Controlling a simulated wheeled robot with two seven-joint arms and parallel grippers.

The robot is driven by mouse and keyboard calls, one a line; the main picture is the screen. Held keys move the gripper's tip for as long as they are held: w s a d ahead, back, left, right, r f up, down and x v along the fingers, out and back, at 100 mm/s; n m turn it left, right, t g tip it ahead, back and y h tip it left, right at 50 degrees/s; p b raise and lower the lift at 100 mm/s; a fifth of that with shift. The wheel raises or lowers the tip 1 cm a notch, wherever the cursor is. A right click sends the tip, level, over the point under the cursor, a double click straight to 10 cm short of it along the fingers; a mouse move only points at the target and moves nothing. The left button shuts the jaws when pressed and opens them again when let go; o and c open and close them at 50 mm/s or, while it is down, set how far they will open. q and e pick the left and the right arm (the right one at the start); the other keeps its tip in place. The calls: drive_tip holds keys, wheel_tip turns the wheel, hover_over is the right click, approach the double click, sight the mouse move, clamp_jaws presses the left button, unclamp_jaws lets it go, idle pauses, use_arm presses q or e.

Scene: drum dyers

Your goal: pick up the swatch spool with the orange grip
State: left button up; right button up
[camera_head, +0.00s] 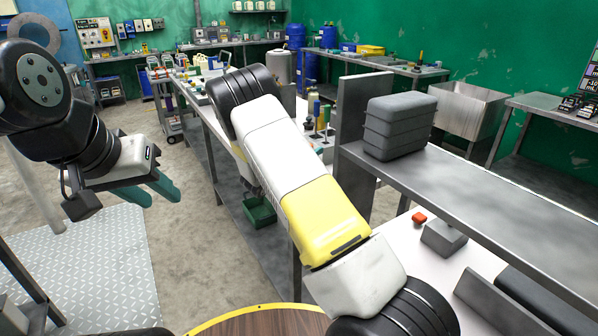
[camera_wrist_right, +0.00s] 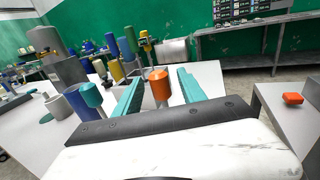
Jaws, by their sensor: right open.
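The spool with the orange grip (camera_wrist_right: 159,85) stands upright on the white table in the right wrist view. It shows between the two teal fingers of my right gripper (camera_wrist_right: 160,77), which is open. I cannot tell how far past the fingertips it stands, and no contact is visible. In the head view my right gripper is hidden behind my own arm. My left gripper (camera_head: 160,200) hangs over the floor at the left of the head view, its fingers apart and empty.
A teal-topped spool (camera_wrist_right: 91,95) and a blue cylinder (camera_wrist_right: 80,106) stand left of the fingers. Tall blue (camera_wrist_right: 113,46) and green (camera_wrist_right: 130,39) spools stand behind. A red button (camera_wrist_right: 292,98) is at right. A grey shelf (camera_head: 450,190) carries a stacked grey case (camera_head: 398,125).

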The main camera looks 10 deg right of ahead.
drive_tip(key=x, duration=0.3)
clamp_jaws()
idle(0.3)
drive_tip(key=s+a+r, duration=0.1)
drive_tip(key=s+r, duration=0.1)
drive_tip(key=s, duration=0.5)
drive_tip(key=s+a+r, duration=0.2)
drive_tip(key=s+r, duration=0.1)
drive_tip(key=s, duration=0.5)
drive_tip(key=shift+s+a, duration=0.25)
drive_tip(key=shift+s, duration=0.05)
